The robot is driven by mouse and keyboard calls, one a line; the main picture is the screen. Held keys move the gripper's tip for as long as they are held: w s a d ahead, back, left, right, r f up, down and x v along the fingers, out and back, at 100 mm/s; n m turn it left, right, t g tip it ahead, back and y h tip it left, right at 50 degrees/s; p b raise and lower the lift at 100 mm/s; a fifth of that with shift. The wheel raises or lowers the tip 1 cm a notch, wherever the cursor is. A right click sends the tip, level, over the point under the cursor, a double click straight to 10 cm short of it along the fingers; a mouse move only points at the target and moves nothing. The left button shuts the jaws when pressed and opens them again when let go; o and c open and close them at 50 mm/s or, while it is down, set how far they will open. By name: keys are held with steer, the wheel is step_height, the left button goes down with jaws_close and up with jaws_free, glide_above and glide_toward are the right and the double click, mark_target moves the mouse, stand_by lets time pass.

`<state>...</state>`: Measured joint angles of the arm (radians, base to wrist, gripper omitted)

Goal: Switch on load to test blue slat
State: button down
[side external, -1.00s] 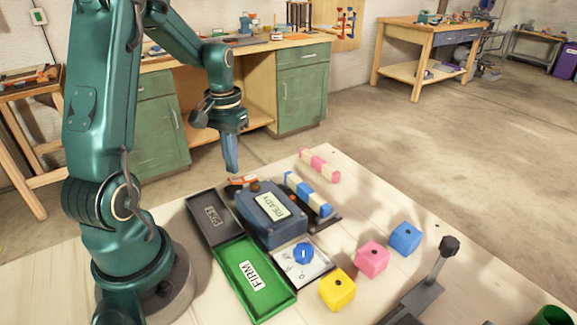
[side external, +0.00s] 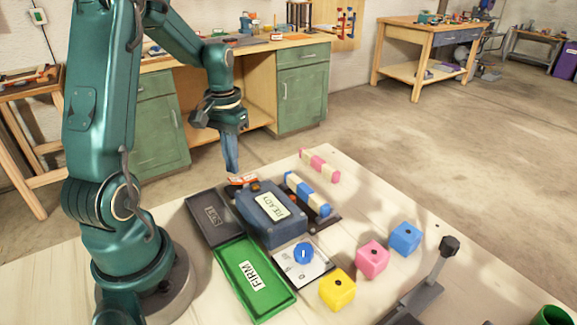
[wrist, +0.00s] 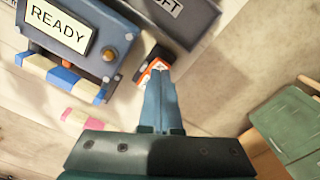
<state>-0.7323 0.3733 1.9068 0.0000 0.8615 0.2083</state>
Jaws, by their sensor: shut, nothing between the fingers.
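The blue-and-cream striped slat (side external: 308,193) lies along the far side of the blue test box (side external: 262,228), whose display reads READY. In the wrist view the slat (wrist: 61,76) sits below that display (wrist: 60,25). A small orange-and-black switch-like block (side external: 242,180) is at the back end of the box; it also shows in the wrist view (wrist: 152,68). My gripper (side external: 232,172) is shut and empty, pointing down just above or at this block. In the wrist view my fingertips (wrist: 161,72) overlap the block's edge; I cannot tell if they touch.
A pink-and-cream slat (side external: 320,166) lies behind the box. A dark tray (side external: 205,208) and a green FIRM tray (side external: 245,280) are beside it. A blue dial (side external: 303,253) and yellow, pink (side external: 372,258) and blue cubes are in front. A dark stand (side external: 430,280) is at the right.

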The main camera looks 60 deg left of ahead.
mark_target(237, 181)
steer(key=shift+f, duration=1.35)
stand_by(0.6)
steer(key=shift+r, duration=3.55)
steer(key=shift+w+d+r, duration=0.1)
steer(key=shift+w+d, duration=0.1)
steer(key=shift+d, duration=0.05)
steer(key=w+d+r+m+t+y, duration=0.1)
steer(key=d+r+m+t, duration=0.15)
steer(key=d+r, duration=0.3)
steer(key=s+d+m+t, duration=0.1)
steer(key=s+d, duration=0.3)
steer(key=d, duration=0.2)
steer(key=s+d+m+t+h, duration=0.1)
steer(key=s+d+m+t, duration=0.1)
steer(key=s+d, duration=0.2)
steer(key=shift+d, duration=1.45)
